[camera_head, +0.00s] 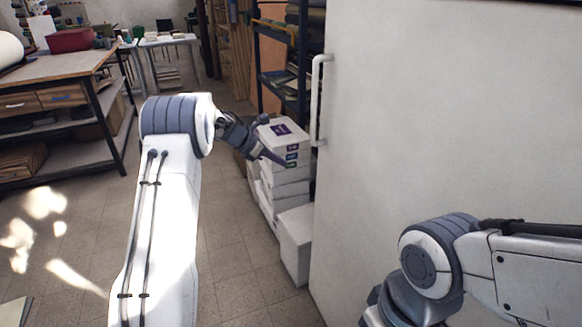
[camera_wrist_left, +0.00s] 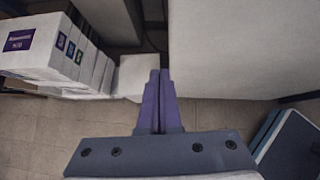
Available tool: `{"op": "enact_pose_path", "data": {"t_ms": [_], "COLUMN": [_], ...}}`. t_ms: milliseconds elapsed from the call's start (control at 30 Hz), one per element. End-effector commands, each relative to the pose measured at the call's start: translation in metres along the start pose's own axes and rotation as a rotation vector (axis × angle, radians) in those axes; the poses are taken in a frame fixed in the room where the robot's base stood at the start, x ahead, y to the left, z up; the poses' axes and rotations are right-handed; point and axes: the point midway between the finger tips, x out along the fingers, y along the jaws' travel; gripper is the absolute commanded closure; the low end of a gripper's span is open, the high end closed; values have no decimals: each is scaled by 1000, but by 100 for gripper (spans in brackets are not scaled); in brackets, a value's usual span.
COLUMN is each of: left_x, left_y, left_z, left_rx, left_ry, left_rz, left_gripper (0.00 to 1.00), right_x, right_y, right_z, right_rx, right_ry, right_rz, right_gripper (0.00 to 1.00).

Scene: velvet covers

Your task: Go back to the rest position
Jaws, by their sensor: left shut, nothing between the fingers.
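My left arm rises in the head view, and its left gripper (camera_head: 277,160) points right, in front of a stack of white boxes. In the left wrist view the two purple-grey fingers of the left gripper (camera_wrist_left: 160,76) lie together, with nothing between them. My right arm (camera_head: 440,262) enters the head view at the lower right, bent in front of a white door. Its gripper is out of the frame.
A large white door (camera_head: 440,110) with a white vertical handle (camera_head: 318,105) fills the right side. White boxes (camera_head: 287,180) are stacked beside it. A workbench (camera_head: 60,68) stands at the far left. Tiled floor (camera_head: 235,285) is clear between them.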

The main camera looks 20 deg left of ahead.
Motion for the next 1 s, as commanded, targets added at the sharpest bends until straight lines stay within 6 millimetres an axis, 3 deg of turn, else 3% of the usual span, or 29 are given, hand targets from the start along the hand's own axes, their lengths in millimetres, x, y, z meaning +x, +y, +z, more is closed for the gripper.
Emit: {"op": "enact_pose_path", "data": {"t_ms": [300,467,600,700,767,867,1000], "left_x": [-17,-20,-33,-46,-55,-69,-87], "left_y": [-1,-7,-15,-26,-36,-63,-123], "left_z": [4,37,67,66,56,24,-37], "left_rx": [-18,-286,-813,-1252,-1521,-1975,-2588], "left_ry": [-9,-114,-282,-394,-453,-537,-630], "left_rz": [3,78,188,260,303,382,530], "left_gripper": [100,100,100,100,100,100,100], "right_x": [0,0,0,0,0,0,0], "right_y": [0,0,0,0,0,0,0], "right_z": [0,0,0,0,0,0,0], "right_rx": [0,0,0,0,0,0,0], "right_ry": [0,0,0,0,0,0,0], "right_rz": [0,0,0,0,0,0,0], "right_gripper": [28,28,28,28,28,28,28]}}
